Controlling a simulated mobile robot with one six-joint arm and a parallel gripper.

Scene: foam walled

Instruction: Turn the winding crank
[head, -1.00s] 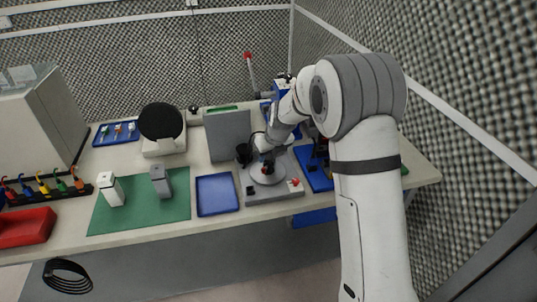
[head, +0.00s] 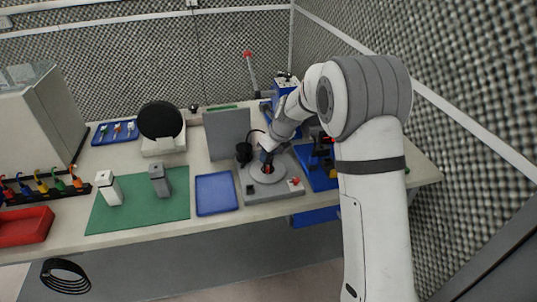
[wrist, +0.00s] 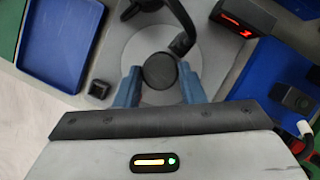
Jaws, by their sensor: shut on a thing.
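A grey winding machine (head: 285,191) stands near the table's front edge, with a round light-grey disc (head: 256,175) on top. A dark round knob, which I take to be the crank's handle, shows in the wrist view (wrist: 160,71) over the disc. My gripper (head: 267,164) reaches down onto it from above. In the wrist view the two blue fingers of my gripper (wrist: 160,76) sit on either side of the knob and are shut on it. A black curved arm (wrist: 181,18) reaches over the disc beside the knob. The crank's lower part is hidden.
A blue tray (head: 216,194) lies left of the machine, and a blue fixture (head: 317,170) stands close on its right. A grey upright panel (head: 227,135) and a black cup (head: 244,153) are behind it.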

